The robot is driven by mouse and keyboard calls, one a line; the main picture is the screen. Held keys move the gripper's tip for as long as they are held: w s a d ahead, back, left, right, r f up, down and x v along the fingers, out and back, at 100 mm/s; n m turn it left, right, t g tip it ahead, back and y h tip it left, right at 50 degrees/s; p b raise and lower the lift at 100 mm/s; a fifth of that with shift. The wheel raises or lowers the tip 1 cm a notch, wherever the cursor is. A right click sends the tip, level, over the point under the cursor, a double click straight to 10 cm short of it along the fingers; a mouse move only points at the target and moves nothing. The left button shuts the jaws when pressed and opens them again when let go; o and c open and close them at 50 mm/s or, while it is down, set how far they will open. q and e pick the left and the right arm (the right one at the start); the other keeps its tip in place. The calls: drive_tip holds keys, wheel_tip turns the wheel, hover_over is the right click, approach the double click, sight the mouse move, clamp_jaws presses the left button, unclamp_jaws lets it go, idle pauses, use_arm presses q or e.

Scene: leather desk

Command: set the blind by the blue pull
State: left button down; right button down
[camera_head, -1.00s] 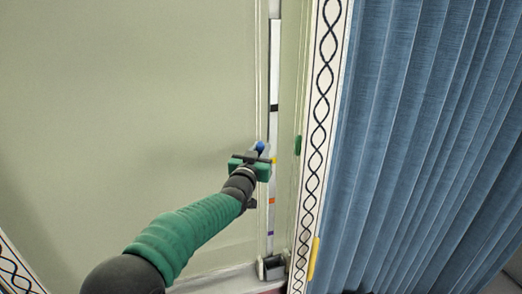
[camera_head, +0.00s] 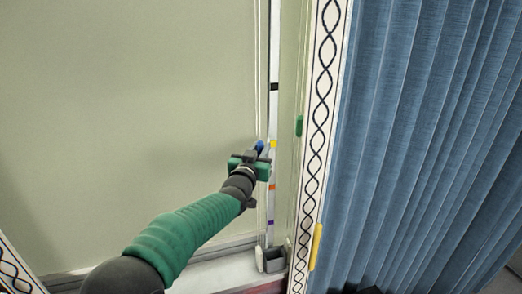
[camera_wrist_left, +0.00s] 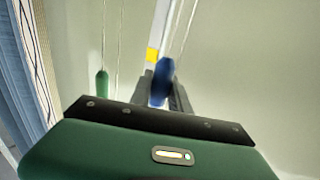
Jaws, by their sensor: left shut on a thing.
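The blue pull (camera_head: 260,146) hangs on a pale cord in front of the blind's right edge. My left gripper (camera_head: 256,155) is shut on it, and the pull's top stands out above the jaws. In the left wrist view the blue pull (camera_wrist_left: 163,82) sits between the fingers, with its cord rising above it. The blind (camera_head: 130,120) is a pale green sheet filling the left of the head view. A white strip (camera_head: 273,110) with black, yellow, orange and purple marks runs upright just right of the pull. My right gripper is not in view.
A green pull (camera_head: 299,125) hangs to the right, also in the left wrist view (camera_wrist_left: 102,84). A yellow piece (camera_head: 316,246) sits on the patterned trim (camera_head: 322,100) beside blue curtains (camera_head: 420,130). A grey bracket (camera_head: 271,259) stands on the sill below.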

use_arm(q)
wheel_tip(320, 180, down, 30)
drive_tip(key=b, duration=2.5)
drive_tip(key=shift+f+b, duration=0.25)
drive_tip(key=shift+b, duration=0.15)
drive_tip(key=shift+r, duration=0.1)
drive_tip(key=c, duration=1.5)
unclamp_jaws()
drive_tip(key=shift+s, duration=0.1)
drive_tip(key=shift+o, duration=1.3)
drive_tip(key=shift+s+r, duration=0.3)
drive_tip(key=b+v, duration=0.3)
drive_tip(key=v, duration=1.3)
drive_tip(key=shift+s, duration=0.3)
drive_tip(key=shift+a+f, duration=0.1)
drive_tip(key=shift+a, duration=0.05)
